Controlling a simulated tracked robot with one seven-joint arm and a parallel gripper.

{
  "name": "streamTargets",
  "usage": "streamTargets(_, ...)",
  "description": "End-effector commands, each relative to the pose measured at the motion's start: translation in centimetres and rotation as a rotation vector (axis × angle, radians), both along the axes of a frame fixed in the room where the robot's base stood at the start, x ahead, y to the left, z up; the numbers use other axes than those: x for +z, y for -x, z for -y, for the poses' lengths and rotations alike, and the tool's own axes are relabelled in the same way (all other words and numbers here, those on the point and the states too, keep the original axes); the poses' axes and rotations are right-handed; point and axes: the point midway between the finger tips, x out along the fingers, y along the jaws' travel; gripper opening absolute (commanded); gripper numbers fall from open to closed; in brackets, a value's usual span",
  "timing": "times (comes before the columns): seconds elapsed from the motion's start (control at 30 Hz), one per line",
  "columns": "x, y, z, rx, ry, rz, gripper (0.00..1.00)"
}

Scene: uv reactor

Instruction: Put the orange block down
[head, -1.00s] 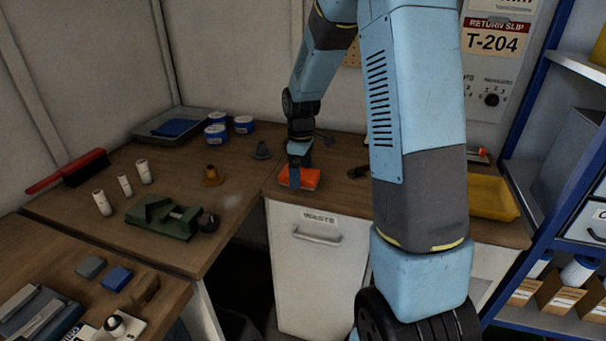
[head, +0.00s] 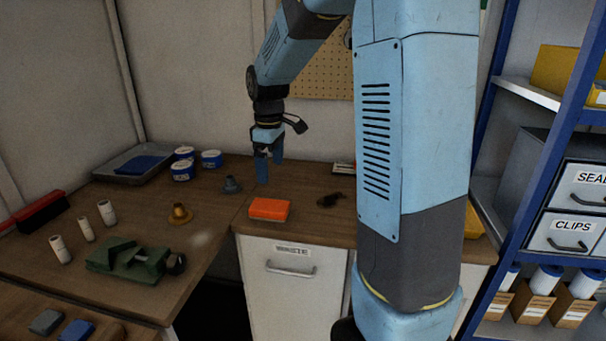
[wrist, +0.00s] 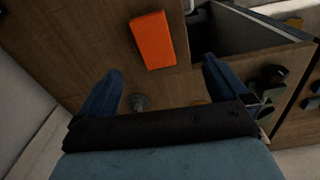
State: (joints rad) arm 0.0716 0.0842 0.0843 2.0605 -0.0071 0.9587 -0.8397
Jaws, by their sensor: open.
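The orange block (head: 269,209) lies flat on the wooden bench, near its front edge above the waste cabinet. It also shows in the wrist view (wrist: 153,40), beyond my fingertips and apart from them. My gripper (head: 268,172) is open and empty, above the bench, up and slightly behind the block in the head view. In the wrist view its two blue fingers (wrist: 162,80) are spread wide with nothing between them but bench surface further off.
A grey cone-shaped piece (head: 230,185) and a brass one (head: 180,214) stand left of the block. A dark object (head: 330,200) lies to its right. A green vise (head: 130,258), white cylinders and blue-white tubs (head: 182,170) occupy the left bench.

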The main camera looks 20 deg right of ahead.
Motion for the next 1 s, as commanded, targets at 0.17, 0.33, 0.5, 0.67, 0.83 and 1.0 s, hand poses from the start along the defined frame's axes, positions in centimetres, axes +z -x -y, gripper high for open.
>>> streamTargets(0.17,3.6,4.3,-0.1,-0.138,-0.001,0.079,1.00)
streamTargets(0.33,6.2,8.4,-0.3,-0.271,-0.015,0.152,1.00)
streamTargets(0.5,8.0,12.5,-0.3,-0.405,-0.043,0.222,1.00)
streamTargets(0.67,9.1,16.4,-0.3,-0.529,-0.081,0.286,1.00)
streamTargets(0.83,9.7,20.5,-0.3,-0.657,-0.132,0.349,1.00)
streamTargets(1.0,9.6,23.6,-0.2,-0.762,-0.184,0.397,1.00)
